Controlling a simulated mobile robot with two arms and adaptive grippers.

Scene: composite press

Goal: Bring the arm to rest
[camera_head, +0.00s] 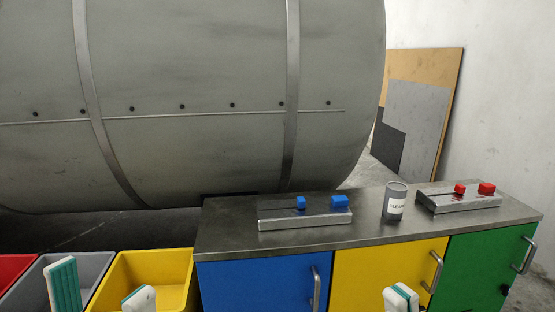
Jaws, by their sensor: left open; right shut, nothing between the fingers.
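My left gripper (102,278) shows at the bottom left. Its two white and green fingers stand wide apart, with nothing between them. It is in front of the grey bin (30,291) and the yellow bin (155,265). My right gripper (402,295) shows at the bottom edge, right of the middle. Its fingers are together and empty, in front of the yellow cabinet door (385,272). Most of both arms is below the picture and hidden.
A metal-topped cabinet (380,232) bears a blue-knobbed panel (305,218), a grey can (395,201) and a red-knobbed panel (460,202). Its doors have protruding handles. A large grey cylinder (200,70) fills the back. A red bin (14,268) stands far left. Boards (425,100) lean right.

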